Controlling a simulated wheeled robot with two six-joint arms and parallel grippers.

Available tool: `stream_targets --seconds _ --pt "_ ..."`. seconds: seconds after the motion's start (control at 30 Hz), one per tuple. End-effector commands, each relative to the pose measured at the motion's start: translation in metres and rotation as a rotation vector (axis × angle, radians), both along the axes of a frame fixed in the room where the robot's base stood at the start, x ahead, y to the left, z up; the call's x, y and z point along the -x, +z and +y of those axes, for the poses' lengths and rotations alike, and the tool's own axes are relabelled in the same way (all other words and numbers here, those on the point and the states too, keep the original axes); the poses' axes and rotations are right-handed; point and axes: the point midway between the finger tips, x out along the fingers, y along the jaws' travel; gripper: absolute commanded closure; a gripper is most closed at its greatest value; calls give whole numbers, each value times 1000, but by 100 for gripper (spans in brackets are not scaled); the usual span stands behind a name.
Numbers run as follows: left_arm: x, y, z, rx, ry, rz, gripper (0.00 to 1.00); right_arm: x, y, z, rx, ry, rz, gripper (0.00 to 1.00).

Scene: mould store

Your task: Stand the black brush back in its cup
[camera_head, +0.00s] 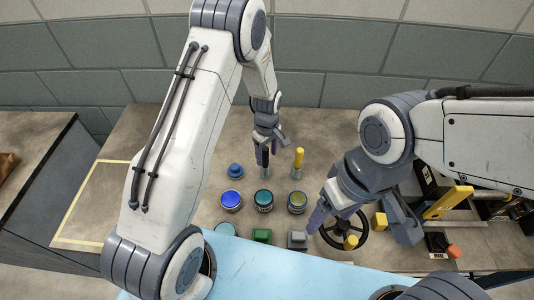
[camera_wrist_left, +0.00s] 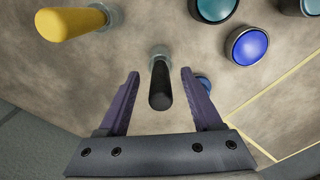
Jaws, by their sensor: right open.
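The black brush (camera_head: 265,157) stands upright in its small grey cup (camera_head: 265,173) at the back of the bench. In the left wrist view the black brush (camera_wrist_left: 160,90) points toward the camera, with its cup (camera_wrist_left: 159,54) around its lower end. My left gripper (camera_head: 266,152) is open, and it also shows in the left wrist view (camera_wrist_left: 160,95) with one purple finger on each side of the brush. Gaps show between the brush and both fingers. My right gripper (camera_head: 334,222) is open above the right part of the bench.
A yellow-handled brush (camera_head: 299,157) stands in another cup just right. Blue, teal and olive-lidded jars (camera_head: 297,202) stand in front. A black handwheel (camera_head: 359,238) lies below my right gripper. Dark and yellow equipment (camera_head: 448,202) fills the right side. A yellow-outlined area (camera_head: 95,208) at left is clear.

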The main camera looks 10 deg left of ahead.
Motion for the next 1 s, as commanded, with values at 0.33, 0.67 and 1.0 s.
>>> stream_targets --seconds 0.33,0.67,1.0 --pt "-1 28 0 1 0 -7 34 0 -6 0 0 0 0 25" --pt "-1 89 0 1 0 -4 34 0 -14 0 0 0 0 25" --pt "0 105 0 0 0 0 34 0 -15 0 0 0 0 25"
